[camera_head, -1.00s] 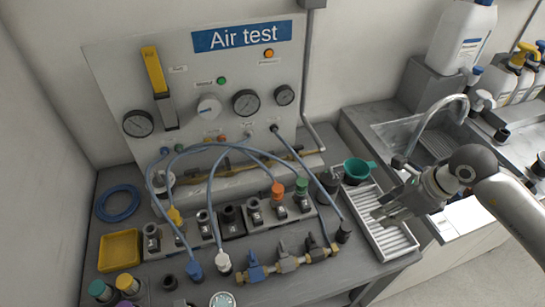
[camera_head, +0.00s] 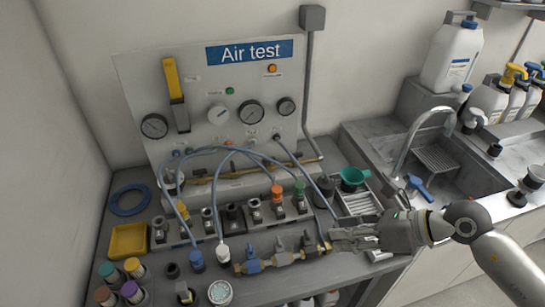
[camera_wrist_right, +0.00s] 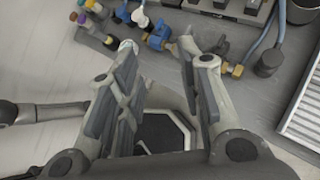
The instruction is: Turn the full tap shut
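A brass manifold (camera_head: 283,258) with three taps lies at the bench front: a blue-handled tap (camera_head: 253,257) at left and two grey-handled taps (camera_head: 281,250) (camera_head: 306,244) to its right. I cannot tell which one is the full tap. My right gripper (camera_head: 337,239) is just right of the manifold's right end, pointing left. In the right wrist view its two fingers (camera_wrist_right: 160,72) are apart with nothing between them; the blue-handled tap (camera_wrist_right: 158,36) and grey-handled taps (camera_wrist_right: 189,46) show beyond the fingertips. My left gripper is not in the head view.
Blue hoses (camera_head: 222,175) arch over the fittings behind the manifold. The Air test panel (camera_head: 215,110) stands at the back. A white ribbed tray (camera_head: 357,203) and green funnel (camera_head: 353,176) are behind the gripper; a sink tap (camera_head: 420,135) is at right.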

